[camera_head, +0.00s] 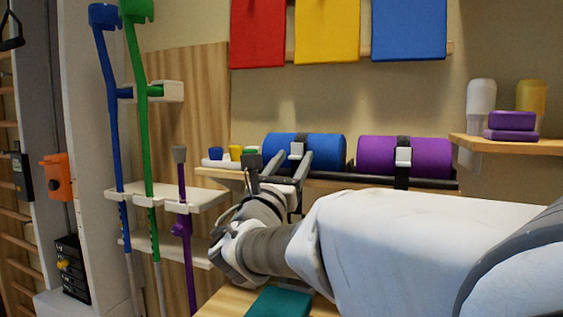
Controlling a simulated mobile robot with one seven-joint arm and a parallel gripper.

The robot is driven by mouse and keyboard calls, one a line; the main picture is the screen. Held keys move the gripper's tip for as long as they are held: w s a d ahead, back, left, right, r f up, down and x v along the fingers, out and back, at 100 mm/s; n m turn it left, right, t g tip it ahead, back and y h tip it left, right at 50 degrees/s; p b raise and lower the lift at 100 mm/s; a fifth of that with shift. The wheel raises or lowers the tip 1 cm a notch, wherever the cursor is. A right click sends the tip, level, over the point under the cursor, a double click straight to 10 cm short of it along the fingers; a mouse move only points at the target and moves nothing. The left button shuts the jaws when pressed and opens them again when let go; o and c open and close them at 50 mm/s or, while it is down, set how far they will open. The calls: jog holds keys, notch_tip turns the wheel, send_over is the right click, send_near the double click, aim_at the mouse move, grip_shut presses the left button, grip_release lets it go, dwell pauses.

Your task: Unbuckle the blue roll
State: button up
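The blue roll (328,148) lies sideways on a wall rack at the back centre. A dark strap goes around it, with a pale grey buckle (297,150) on its front. My gripper (278,161) is in front of the roll's left part. Its two fingers stand apart, one left of the roll's end and one near the buckle, with nothing seen between them. I cannot tell whether a finger touches the buckle. My gripper hides the lower left of the roll and the strap's lower part.
A purple roll (376,156) with its own strap and buckle lies just right on the same rack. Small coloured cups (236,153) stand on the shelf at left. Crutches (143,120) and a purple cane (184,228) stand further left. A teal pad (278,302) lies below my arm.

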aim_at(297, 150)
grip_shut()
